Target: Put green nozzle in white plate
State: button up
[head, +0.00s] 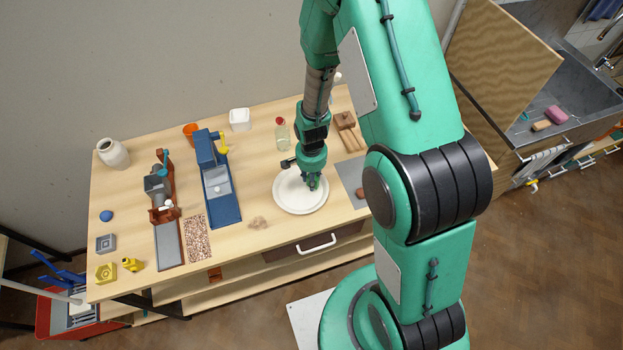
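The white plate (287,199) lies on the wooden table, right of the blue machine. My gripper (312,184) points down over the right part of the plate, its fingertips close to the plate surface. The fingers are small and teal green, so I cannot tell whether they are open or shut, or whether they hold anything. I cannot make out a green nozzle; if one is at the fingers, it blends with them.
A blue machine (222,203) and a grey-and-brown machine (159,190) stand left of the plate. A glass bottle with a red cap (282,136) stands behind it. A beige lump (258,223) lies at front left. Small yellow pieces (133,264) lie near the left edge.

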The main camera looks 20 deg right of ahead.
jog(key=shift+f, duration=0.15)
jog(key=o, duration=1.1)
jog(key=shift+o, duration=0.2)
jog(key=shift+r, duration=6.15)
jog(key=shift+r, duration=0.15)
